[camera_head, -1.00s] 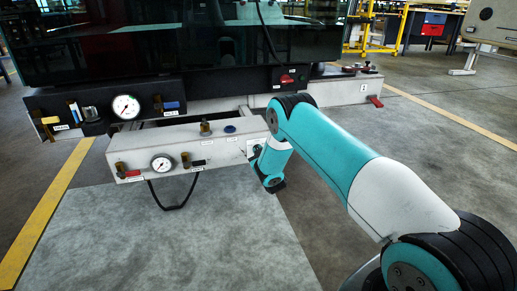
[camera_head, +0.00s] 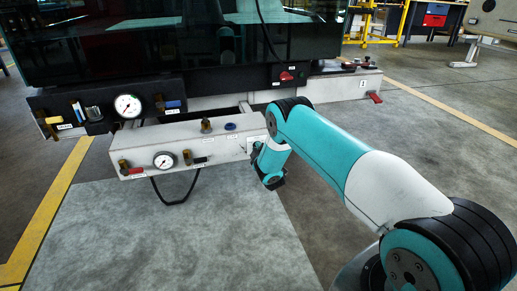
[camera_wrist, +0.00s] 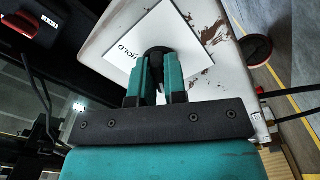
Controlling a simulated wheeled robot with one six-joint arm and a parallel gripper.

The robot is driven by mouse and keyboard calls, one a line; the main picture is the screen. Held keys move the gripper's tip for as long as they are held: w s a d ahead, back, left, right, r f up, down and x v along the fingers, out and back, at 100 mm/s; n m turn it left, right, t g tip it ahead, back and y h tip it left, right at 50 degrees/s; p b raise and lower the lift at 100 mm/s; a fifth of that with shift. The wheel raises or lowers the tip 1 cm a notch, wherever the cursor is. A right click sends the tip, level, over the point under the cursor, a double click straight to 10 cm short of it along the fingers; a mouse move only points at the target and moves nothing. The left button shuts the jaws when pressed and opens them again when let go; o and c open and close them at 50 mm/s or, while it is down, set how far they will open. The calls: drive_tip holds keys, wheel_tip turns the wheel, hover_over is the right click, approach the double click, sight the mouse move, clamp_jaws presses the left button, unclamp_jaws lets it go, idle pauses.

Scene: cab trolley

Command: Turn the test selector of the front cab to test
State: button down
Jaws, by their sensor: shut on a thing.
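My gripper (camera_wrist: 158,78) is shut on a dark round knob (camera_wrist: 157,50) in the wrist view. The knob sits on a white plate (camera_wrist: 128,38) fixed to a pale, scuffed box. The plate carries lettering of which "HOLD" shows; the fingers cover part of the plate. The knob's pointer direction is hidden by the fingers. In the head view the white trolley box (camera_head: 190,144) stands before the dark cab front (camera_head: 190,50). The plate edge (camera_head: 252,145) shows at the box's right end, beside my wrist; the knob and fingertips are hidden there.
A red switch (camera_head: 287,75) is on the cab beam. Open floor (camera_head: 230,240) lies in front.

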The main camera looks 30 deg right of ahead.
drive_tip(key=shift+a, duration=0.1)
idle(0.3)
drive_tip(key=c, duration=1.2)
unclamp_jaws()
drive_tip(key=shift+o, duration=0.2)
drive_tip(key=p+v, duration=1.7)
drive_tip(key=p, duration=0.4)
drive_tip(key=shift+s, duration=0.2)
drive_tip(key=shift+r, duration=0.1)
